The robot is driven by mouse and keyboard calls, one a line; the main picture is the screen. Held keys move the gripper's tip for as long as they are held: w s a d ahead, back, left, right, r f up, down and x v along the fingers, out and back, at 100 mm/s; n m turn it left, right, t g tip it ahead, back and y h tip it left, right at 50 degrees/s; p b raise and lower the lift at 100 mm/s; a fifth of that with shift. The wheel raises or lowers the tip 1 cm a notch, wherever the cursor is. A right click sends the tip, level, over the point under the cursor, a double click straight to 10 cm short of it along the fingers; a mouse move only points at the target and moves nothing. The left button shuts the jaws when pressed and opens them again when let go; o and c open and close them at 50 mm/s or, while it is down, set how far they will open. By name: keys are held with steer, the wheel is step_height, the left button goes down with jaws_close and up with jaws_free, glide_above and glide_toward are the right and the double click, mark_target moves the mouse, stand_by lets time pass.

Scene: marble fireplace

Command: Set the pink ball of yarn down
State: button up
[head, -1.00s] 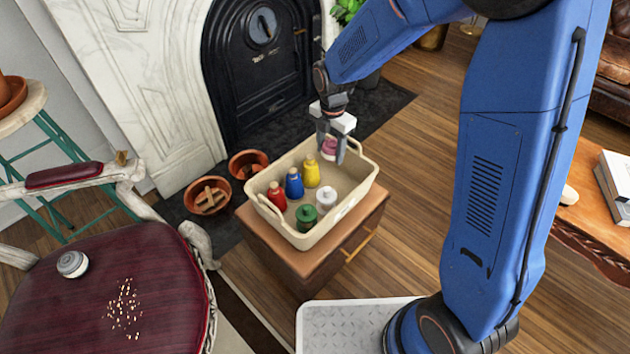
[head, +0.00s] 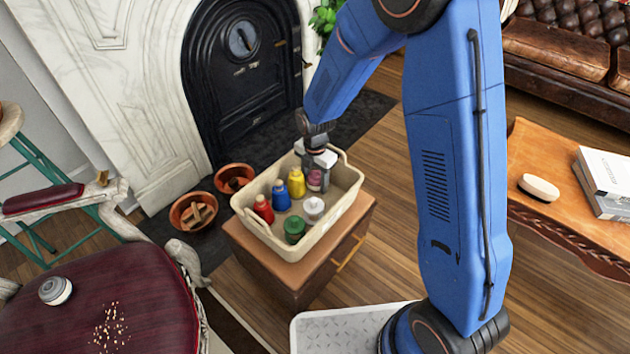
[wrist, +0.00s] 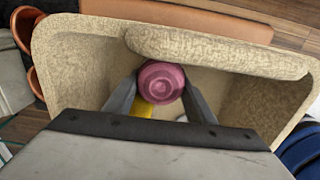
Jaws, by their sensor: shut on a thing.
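The pink thing (head: 314,180) is small and rounded with a ringed top, looking more like a jar than a ball of yarn. It is between the fingers of my gripper (head: 317,172), low inside the cream basket (head: 338,212) at its back right. In the wrist view the pink top (wrist: 161,82) sits between both dark fingers, which are shut on it. Its underside is hidden, so I cannot tell whether it touches the basket floor. A yellow bottle (head: 296,183) stands close to its left.
The basket also holds a blue bottle (head: 281,195), a red bottle (head: 263,209), a green jar (head: 295,229) and a white jar (head: 314,209). It stands on a wooden cabinet (head: 300,273). Terracotta bowls (head: 194,211) lie on the hearth.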

steer(key=o, duration=1.1)
steer(key=shift+f, duration=0.15)
steer(key=shift+c, duration=0.2)
